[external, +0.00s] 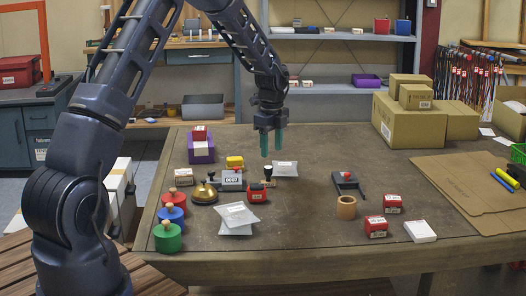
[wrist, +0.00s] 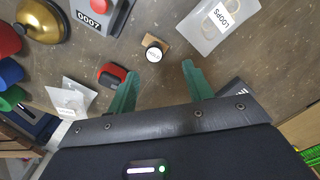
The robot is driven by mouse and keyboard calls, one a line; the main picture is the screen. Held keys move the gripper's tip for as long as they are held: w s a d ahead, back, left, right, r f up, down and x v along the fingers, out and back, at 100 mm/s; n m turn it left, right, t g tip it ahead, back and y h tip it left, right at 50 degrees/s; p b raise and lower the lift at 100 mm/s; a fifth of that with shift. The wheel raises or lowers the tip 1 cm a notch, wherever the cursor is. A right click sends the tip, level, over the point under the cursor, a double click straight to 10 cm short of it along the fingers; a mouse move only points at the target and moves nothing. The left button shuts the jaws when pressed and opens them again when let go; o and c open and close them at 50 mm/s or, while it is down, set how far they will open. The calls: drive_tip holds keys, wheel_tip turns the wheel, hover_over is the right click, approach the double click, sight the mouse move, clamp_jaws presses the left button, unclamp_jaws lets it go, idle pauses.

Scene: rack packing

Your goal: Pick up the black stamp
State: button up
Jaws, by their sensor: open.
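The black stamp (external: 268,170) has a dark round handle above a small wooden base and stands upright on the table. In the wrist view the stamp (wrist: 154,53) shows from above, its round top carrying a pale label. My gripper (external: 271,152) hangs above the table close over the stamp, fingers pointing down. In the wrist view my gripper (wrist: 159,72) has its two green fingers spread apart with nothing between them, and the stamp lies just beyond the fingertips.
A red-and-black item (wrist: 112,76) sits close by. A grey counter (wrist: 97,14), a brass bell (wrist: 42,18) and clear packets (wrist: 216,24) surround the stamp. Colored knobbed weights (external: 169,237) stand at left, boxes (external: 412,122) at the back right. Table in front of the wooden cup (external: 347,207) is clear.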

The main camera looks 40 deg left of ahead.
sight(268, 167)
wheel_tip(268, 167, down, 3)
drive_tip(key=shift+r, duration=0.1)
drive_tip(key=shift+s+a+f, duration=0.15)
drive_tip(key=shift+s+f, duration=0.05)
drive_tip(key=shift+f, duration=1.15)
drive_tip(key=shift+s+a+f, duration=0.1)
drive_tip(key=shift+s+f, duration=0.1)
drive_tip(key=shift+f, duration=1.1)
drive_tip(key=shift+c, duration=0.4)
drive_tip(key=c, duration=1)
